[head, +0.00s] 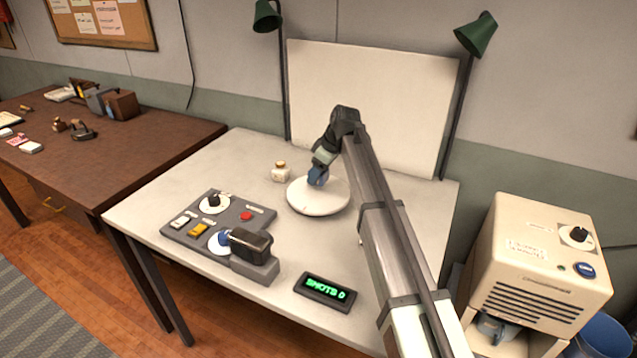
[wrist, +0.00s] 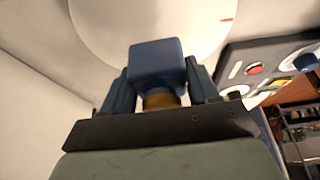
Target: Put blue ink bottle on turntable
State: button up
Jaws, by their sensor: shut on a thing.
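The blue ink bottle (wrist: 156,66) is between the fingers of my gripper (wrist: 160,90), with its brownish cap toward the palm in the wrist view. My gripper is shut on it. In the head view the blue bottle (head: 318,176) shows at the end of my gripper (head: 320,168), over the white round turntable (head: 318,203). The turntable also shows in the wrist view (wrist: 105,28), beyond the bottle. I cannot tell whether the bottle touches the turntable's top.
A small cream bottle (head: 281,173) stands left of the turntable. A grey control panel (head: 205,228) with knobs and buttons, a dark device (head: 250,243) and a green-lit display (head: 325,292) are nearer the front. A white backdrop (head: 370,100) with two green lamps stands behind.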

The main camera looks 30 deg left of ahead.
aim_at(319, 182)
jog(key=shift+f, duration=1.9)
jog(key=shift+f, duration=0.15)
jog(key=o, duration=1.1)
jog(key=v, duration=1.2)
